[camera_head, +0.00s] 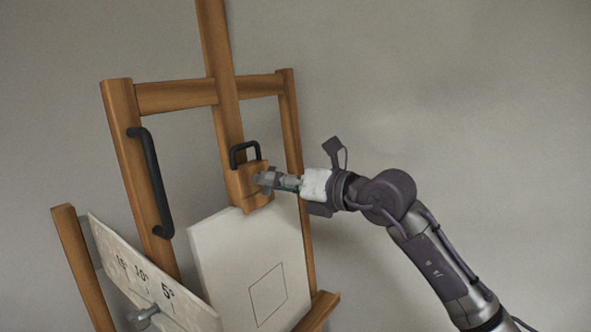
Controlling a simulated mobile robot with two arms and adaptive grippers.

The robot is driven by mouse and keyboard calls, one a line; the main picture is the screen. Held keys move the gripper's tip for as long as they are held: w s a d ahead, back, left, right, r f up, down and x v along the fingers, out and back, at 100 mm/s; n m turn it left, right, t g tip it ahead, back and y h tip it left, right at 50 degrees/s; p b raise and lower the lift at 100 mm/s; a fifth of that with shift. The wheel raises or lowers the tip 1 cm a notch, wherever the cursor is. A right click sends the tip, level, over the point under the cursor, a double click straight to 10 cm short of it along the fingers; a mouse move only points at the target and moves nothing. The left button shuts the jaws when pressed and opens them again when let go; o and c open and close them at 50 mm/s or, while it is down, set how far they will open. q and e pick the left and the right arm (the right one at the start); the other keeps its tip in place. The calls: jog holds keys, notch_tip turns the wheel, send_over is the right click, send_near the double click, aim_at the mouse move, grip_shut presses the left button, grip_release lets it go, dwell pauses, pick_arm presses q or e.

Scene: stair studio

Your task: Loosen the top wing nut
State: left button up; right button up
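A wooden easel stands ahead with a wooden block (241,186) on its central mast. A small grey part on the front of this block looks like the top wing nut (264,179). My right gripper (275,181) reaches in from the right, with its fingertips at this nut. The fingers are small and overlap the nut, so I cannot tell whether they are closed on it or only beside it. My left gripper is not in view.
A black handle (244,150) sits just above the block, close to my fingers. A white canvas (240,262) stands below. A longer black handle (152,185) is on the left upright. An angle scale board (125,250) with another grey nut (143,317) is lower left. The upper right is clear.

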jog(key=b+v, duration=0.1)
jog(key=v, duration=0.5)
jog(key=shift+f, duration=0.1)
